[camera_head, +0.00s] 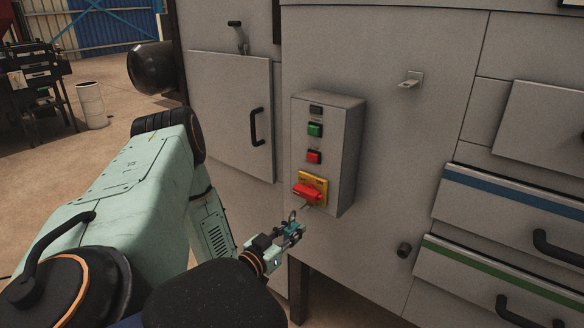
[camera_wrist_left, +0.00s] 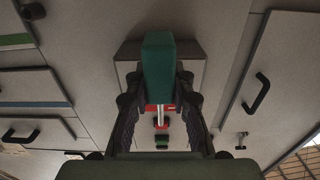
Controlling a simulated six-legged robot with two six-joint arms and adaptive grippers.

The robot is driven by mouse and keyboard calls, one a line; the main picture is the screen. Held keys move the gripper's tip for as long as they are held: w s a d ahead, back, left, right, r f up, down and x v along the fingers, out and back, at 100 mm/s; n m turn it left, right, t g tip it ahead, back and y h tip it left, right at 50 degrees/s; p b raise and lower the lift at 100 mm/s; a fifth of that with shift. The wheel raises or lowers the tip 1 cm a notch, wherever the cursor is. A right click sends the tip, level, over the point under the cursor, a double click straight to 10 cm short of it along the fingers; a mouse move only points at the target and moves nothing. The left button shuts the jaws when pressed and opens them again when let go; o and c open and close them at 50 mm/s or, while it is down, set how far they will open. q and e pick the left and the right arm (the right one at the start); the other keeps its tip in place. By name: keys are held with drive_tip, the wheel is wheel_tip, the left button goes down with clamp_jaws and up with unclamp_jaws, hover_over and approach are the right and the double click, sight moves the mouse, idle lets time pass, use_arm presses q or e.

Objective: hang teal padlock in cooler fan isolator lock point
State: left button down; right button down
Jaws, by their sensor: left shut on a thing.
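The teal padlock (camera_head: 291,228) is held in my left gripper (camera_head: 288,236), just below the isolator. In the left wrist view the padlock's teal body (camera_wrist_left: 158,68) sits between the two fingers of my left gripper (camera_wrist_left: 158,88), with part of a pale metal shackle showing beyond it. The cooler fan isolator is a red handle (camera_head: 306,193) on a yellow plate (camera_head: 319,183), low on a grey control box (camera_head: 345,150). The shackle is close to the lower edge of the red handle; I cannot tell whether it touches or passes through the lock point. My right gripper is not in view.
Above the isolator are a red button (camera_head: 314,157) and a green button (camera_head: 315,130). The control box juts out from a grey cabinet (camera_head: 430,60). A door handle (camera_head: 257,126) is to the left; drawers with handles (camera_head: 560,246) are at lower right.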

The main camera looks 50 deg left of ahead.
use_arm(q)
drive_tip(key=shift+w, duration=0.15)
drive_tip(key=b+x, duration=0.1)
drive_tip(key=x, duration=0.1)
drive_tip(key=shift+w+a, duration=0.1)
drive_tip(key=shift+w, duration=0.25)
idle(0.5)
idle(0.9)
drive_tip(key=shift+w, duration=0.25)
drive_tip(key=shift+w+a, duration=0.15)
drive_tip(key=shift+w, duration=0.35)
drive_tip(key=shift+f, duration=0.15)
drive_tip(key=shift+f+b, duration=0.6)
drive_tip(key=shift+r, duration=0.1)
